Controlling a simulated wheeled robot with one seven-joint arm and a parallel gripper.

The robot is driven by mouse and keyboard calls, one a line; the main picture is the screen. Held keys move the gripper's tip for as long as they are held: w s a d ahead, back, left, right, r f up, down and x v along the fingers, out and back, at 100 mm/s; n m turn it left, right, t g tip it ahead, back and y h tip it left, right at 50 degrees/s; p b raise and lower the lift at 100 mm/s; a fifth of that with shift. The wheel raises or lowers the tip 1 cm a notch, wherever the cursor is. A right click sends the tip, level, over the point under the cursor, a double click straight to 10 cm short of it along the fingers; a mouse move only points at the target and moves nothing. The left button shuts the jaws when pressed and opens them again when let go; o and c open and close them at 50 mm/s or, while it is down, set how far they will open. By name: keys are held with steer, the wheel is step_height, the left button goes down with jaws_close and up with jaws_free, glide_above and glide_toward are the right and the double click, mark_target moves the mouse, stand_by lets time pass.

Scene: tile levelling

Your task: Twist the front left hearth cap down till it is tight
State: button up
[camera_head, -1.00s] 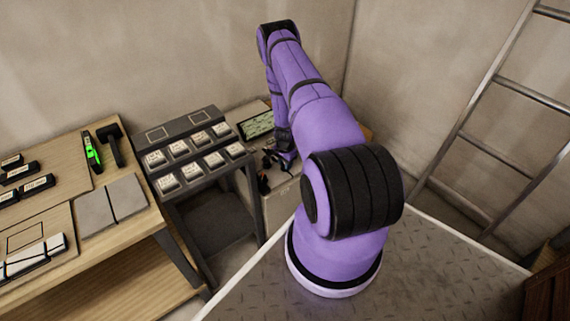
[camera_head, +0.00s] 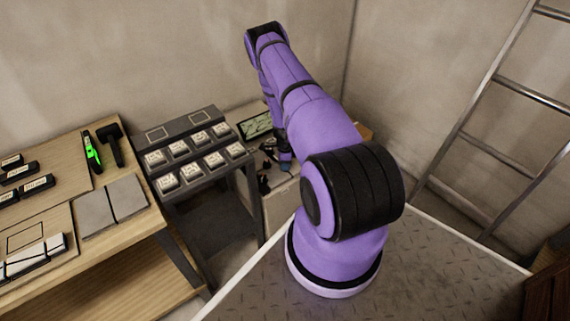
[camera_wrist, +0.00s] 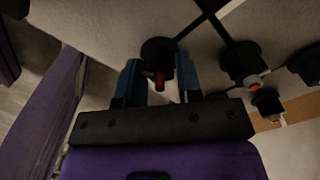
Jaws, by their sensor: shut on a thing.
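My gripper (camera_wrist: 160,72) has its two blue fingers on either side of a black cap with a red stem (camera_wrist: 160,80) in the wrist view, and it is shut on this cap. Whether this is the front left hearth cap I cannot tell from the frames. More black caps show to the right in the wrist view: one with an orange-red tip (camera_wrist: 240,62), a smaller one (camera_wrist: 267,103) and one at the right edge (camera_wrist: 306,64). In the head view, my gripper (camera_head: 286,160) is small, beside the dark caps (camera_head: 264,183) on the pale hearth top; my arm hides part of that area.
A dark stand (camera_head: 190,135) with rows of labelled white blocks stands left of the hearth. A wooden bench (camera_head: 100,190) with tiles and tools is further left. A ladder (camera_head: 490,120) leans at the right.

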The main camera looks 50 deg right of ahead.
steer(key=shift+d+m, duration=0.1)
steer(key=shift+m, duration=0.4)
steer(key=o, duration=0.9)
steer(key=shift+o, duration=0.2)
steer(key=shift+r, duration=0.1)
step_height(320, 180, up, 11)
steer(key=shift+f, duration=0.2)
